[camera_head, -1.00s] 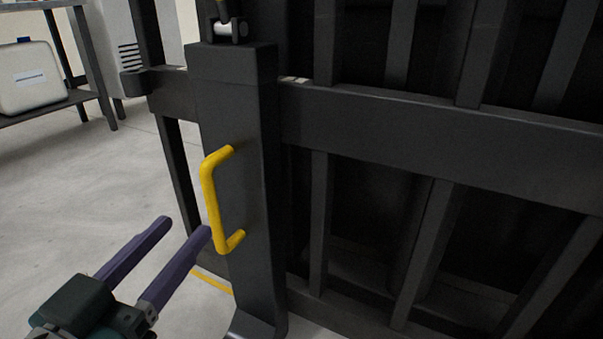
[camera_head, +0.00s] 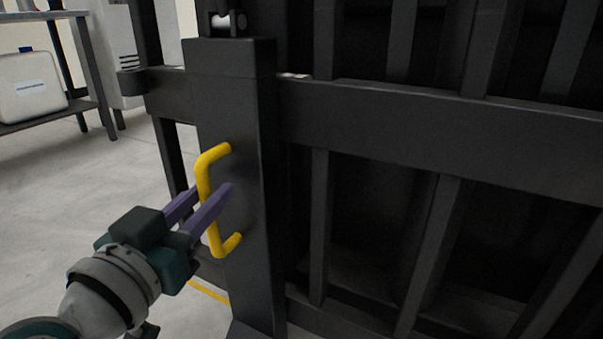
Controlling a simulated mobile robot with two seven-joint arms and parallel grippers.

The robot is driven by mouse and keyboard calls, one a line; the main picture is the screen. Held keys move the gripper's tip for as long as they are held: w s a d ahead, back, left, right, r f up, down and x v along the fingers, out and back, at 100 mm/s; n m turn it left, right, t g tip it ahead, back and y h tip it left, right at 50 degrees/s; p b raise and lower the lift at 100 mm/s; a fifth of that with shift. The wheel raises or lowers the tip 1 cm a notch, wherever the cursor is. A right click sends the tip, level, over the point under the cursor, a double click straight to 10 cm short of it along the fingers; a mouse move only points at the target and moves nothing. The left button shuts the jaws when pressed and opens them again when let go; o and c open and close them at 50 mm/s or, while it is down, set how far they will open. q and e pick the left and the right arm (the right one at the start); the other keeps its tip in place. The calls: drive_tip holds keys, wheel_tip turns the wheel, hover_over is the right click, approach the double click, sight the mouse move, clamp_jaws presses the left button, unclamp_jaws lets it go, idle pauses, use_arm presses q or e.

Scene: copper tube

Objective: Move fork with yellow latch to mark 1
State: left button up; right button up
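The fork (camera_head: 252,120) is a dark upright bar in front of a black rack, left of the picture's middle. A yellow handle (camera_head: 222,245) is fixed to its face. My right gripper is not in view.
The black rack (camera_head: 430,125) with crossbeams and slanted bars fills the right side. A shelf (camera_head: 60,118) with a white case (camera_head: 32,88) stands at the upper left. A yellow floor line (camera_head: 208,291) shows below the gripper. The grey floor at left is clear.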

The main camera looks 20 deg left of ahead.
use_arm(q)
clamp_jaws()
idle(1.0)
